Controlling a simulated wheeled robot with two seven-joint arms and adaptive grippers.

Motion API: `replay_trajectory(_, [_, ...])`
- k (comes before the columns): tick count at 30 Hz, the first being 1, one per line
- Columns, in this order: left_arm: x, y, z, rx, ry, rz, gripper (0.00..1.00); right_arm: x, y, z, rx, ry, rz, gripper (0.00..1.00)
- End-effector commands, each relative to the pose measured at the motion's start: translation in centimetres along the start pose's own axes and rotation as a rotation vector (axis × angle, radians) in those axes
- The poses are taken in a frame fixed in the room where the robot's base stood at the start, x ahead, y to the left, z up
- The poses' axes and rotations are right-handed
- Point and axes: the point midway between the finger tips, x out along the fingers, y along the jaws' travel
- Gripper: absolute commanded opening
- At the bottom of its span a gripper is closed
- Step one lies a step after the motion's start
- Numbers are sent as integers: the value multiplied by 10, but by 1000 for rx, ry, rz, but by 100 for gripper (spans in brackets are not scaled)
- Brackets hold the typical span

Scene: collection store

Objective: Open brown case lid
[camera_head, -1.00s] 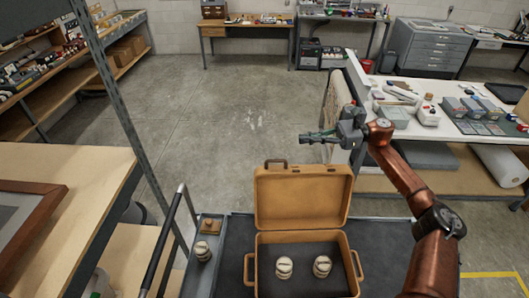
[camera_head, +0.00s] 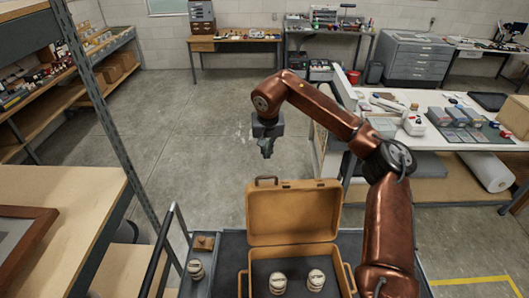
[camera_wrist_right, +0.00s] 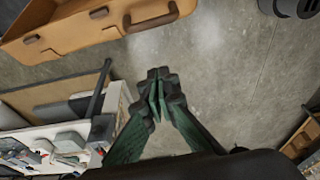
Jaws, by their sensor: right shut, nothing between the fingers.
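The brown case (camera_head: 243,284) stands on the dark top of a cart in the head view. Its lid (camera_head: 293,213) is up, standing nearly upright at the back, with a handle on its top edge. Two pale, round, lidded objects (camera_head: 278,283) (camera_head: 316,280) sit inside the case. My right gripper (camera_head: 266,152) is above and behind the lid, pointing down, apart from it. The right wrist view shows its fingers (camera_wrist_right: 158,95) shut and empty, with the tan lid (camera_wrist_right: 75,28) and its handle (camera_wrist_right: 152,20) at the upper left. My left gripper is not seen.
A similar pale object (camera_head: 195,269) and a small brown block (camera_head: 204,243) lie in the cart's left tray. A grey shelf post (camera_head: 95,95) stands at left. A white table (camera_head: 440,145) with several items stands at right. Open floor lies behind the cart.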

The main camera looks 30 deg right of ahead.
Motion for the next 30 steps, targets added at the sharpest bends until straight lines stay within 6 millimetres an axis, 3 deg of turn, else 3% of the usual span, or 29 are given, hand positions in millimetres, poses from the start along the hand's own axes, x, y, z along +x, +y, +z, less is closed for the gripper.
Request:
replay_trajectory(9, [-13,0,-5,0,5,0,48,66,0,1,1,-6,0,0])
replay_trajectory(18, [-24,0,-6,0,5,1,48,54,-1,33,-1,-1,-3,0])
replay_trajectory(30, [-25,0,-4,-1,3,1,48,53,-1,39,1,-2,-3,0])
